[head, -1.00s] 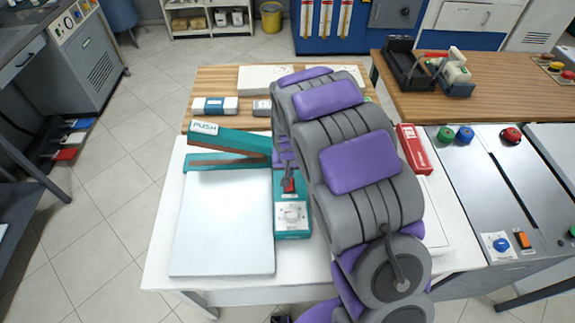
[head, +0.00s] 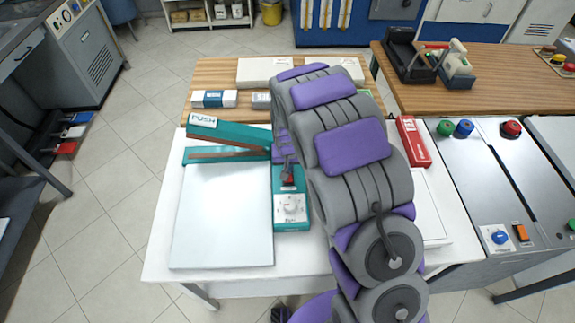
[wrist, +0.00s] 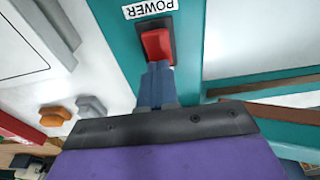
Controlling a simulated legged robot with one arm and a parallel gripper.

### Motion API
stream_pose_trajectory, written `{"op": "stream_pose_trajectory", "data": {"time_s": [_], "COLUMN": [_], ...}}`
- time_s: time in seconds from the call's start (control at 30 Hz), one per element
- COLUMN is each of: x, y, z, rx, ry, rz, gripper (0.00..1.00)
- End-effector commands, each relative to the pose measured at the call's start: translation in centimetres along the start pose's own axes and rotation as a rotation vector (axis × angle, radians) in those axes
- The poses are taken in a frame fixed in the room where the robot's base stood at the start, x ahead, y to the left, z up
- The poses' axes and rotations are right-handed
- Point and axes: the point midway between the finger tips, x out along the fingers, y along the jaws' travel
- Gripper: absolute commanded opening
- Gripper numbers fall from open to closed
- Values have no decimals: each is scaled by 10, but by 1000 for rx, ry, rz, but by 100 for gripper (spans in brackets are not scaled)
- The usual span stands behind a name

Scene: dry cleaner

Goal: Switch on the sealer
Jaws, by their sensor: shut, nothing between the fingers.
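The teal sealer (head: 291,216) stands on the white table, with its long arm marked PUSH (head: 230,132) raised at a slant. Its red power switch (head: 288,180) sits on the control box above a white dial (head: 291,207). In the wrist view the red switch (wrist: 157,46) sits in a dark frame beside a POWER label (wrist: 150,8). My gripper (wrist: 156,70) is shut and empty, its fingertips at the edge of the switch. Whether they touch it I cannot tell. In the head view my gripper (head: 287,166) is partly hidden by my arm.
A white plate (head: 222,220) lies left of the control box. A red box (head: 413,142) is right of my arm. Small boxes (head: 214,99) lie on the wooden shelf behind. A steel counter with coloured buttons (head: 464,128) stands at the right.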

Motion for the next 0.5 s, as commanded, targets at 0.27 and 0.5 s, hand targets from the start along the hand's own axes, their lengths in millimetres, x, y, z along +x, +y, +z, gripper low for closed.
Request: {"op": "stream_pose_trajectory", "data": {"time_s": [0.27, 0.5], "x": [-6, -8], "y": [-2, -1], "z": [8, 14], "rx": [-1, -1], "ry": [2, 2], "rz": [1, 1], "gripper": [0, 0]}}
